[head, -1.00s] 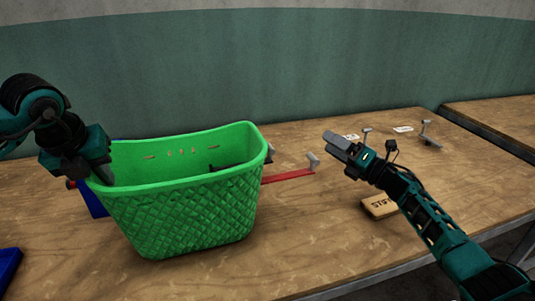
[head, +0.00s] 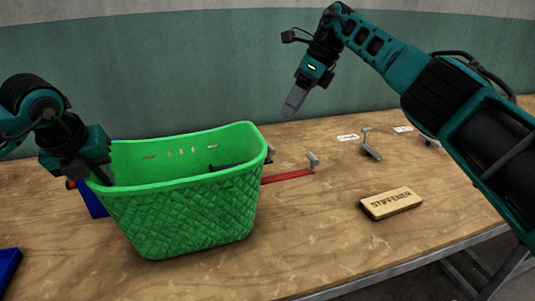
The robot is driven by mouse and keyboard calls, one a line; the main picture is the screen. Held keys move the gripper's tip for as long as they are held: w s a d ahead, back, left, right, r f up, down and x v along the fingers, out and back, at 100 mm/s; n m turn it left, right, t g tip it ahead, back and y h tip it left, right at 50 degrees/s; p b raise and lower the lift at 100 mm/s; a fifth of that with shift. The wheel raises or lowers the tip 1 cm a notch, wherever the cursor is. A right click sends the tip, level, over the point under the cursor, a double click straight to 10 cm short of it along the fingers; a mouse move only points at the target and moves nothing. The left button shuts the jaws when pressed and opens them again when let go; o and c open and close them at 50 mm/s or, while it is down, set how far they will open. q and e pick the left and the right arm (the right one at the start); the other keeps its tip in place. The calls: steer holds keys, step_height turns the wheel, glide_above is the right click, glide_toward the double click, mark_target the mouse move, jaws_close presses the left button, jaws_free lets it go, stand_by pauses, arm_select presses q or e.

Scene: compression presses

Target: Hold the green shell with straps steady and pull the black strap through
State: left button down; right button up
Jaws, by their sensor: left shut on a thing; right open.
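The green shell (head: 185,215) is a basket-like open shell with a quilted front. It stands upright on the table at left centre, with small slots in its inner back wall. My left gripper (head: 98,178) is shut on the shell's left rim; its fingertips are partly hidden there. A small dark piece (head: 222,168) shows inside the shell near the right end; I cannot tell if it is the black strap. My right gripper (head: 290,108) is raised behind and to the right of the shell, pointing down, open and clear of everything.
A red bar (head: 288,177) with a grey clamp (head: 313,161) lies right of the shell. A wooden block marked STIFFENER (head: 391,203) lies further right, with another clamp (head: 370,147) behind it. A blue piece (head: 9,262) is at the left edge. The front right table is clear.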

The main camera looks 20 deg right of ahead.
steer(key=s+a+r+n+g+h, duration=0.1)
steer(key=s+a+r+n+h, duration=0.1)
steer(key=a+n+h, duration=0.45)
steer(key=shift+n+y, duration=0.75)
steer(key=f, duration=1.1)
steer(key=shift+s+a+f, duration=0.15)
steer(key=shift+s+f, duration=0.05)
steer(key=shift+f, duration=0.1)
steer(key=shift+c, duration=0.3)
steer(key=c, duration=1.1)
steer(key=shift+c, duration=0.2)
